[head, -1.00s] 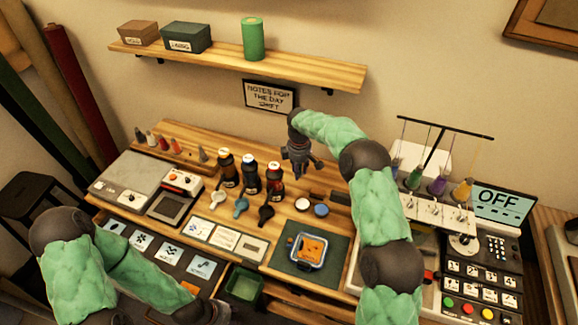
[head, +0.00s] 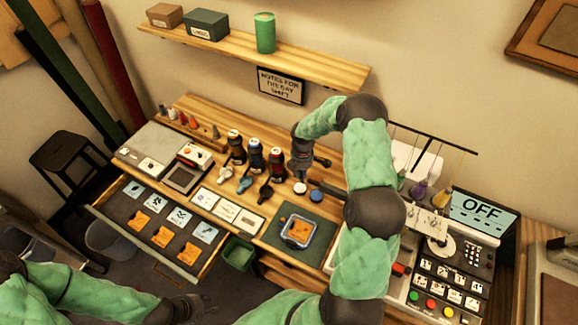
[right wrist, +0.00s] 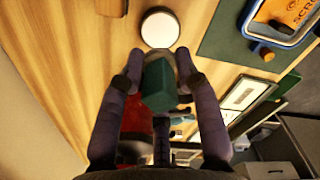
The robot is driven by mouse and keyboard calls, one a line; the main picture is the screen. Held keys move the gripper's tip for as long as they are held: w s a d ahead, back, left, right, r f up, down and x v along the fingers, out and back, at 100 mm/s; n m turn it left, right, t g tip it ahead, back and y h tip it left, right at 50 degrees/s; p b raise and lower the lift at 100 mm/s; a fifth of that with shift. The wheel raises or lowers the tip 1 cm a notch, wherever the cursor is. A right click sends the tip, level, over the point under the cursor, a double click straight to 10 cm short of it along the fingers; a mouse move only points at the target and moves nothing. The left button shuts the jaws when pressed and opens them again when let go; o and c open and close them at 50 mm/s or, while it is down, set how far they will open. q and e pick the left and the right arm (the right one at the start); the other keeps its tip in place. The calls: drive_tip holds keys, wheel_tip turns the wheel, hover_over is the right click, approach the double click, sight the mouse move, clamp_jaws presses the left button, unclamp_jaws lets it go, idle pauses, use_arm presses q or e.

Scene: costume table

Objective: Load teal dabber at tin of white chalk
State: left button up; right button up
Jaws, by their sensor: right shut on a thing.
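My right gripper (right wrist: 158,72) is shut on the teal dabber (right wrist: 158,88), which shows as a teal block between the fingers in the right wrist view. In the head view the tin of white chalk (head: 300,188) sits on the table just below my right gripper (head: 301,174). The dabber cannot be made out there. My left gripper (head: 195,305) is low at the front, away from the table; its jaws are too unclear to read.
A blue tin (head: 316,195) stands right beside the white one. Several dark bottles (head: 256,157) stand to the left. A tray with an orange card (head: 298,232) lies on a dark mat in front. An open drawer (head: 160,232) juts out at front left.

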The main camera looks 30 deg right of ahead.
sight(300, 188)
drive_tip(key=shift+f+b, duration=0.35)
drive_tip(key=shift+f, duration=0.25)
drive_tip(key=shift+f+b, duration=1.5)
drive_tip(key=shift+f, duration=1)
drive_tip(key=shift+s+a+f+b, duration=0.1)
drive_tip(key=shift+f+b, duration=0.35)
drive_tip(key=shift+f, duration=0.05)
idle(0.3)
drive_tip(key=shift+r+p, duration=2.2)
drive_tip(key=shift+r, duration=1.4)
drive_tip(key=shift+f, duration=0.1)
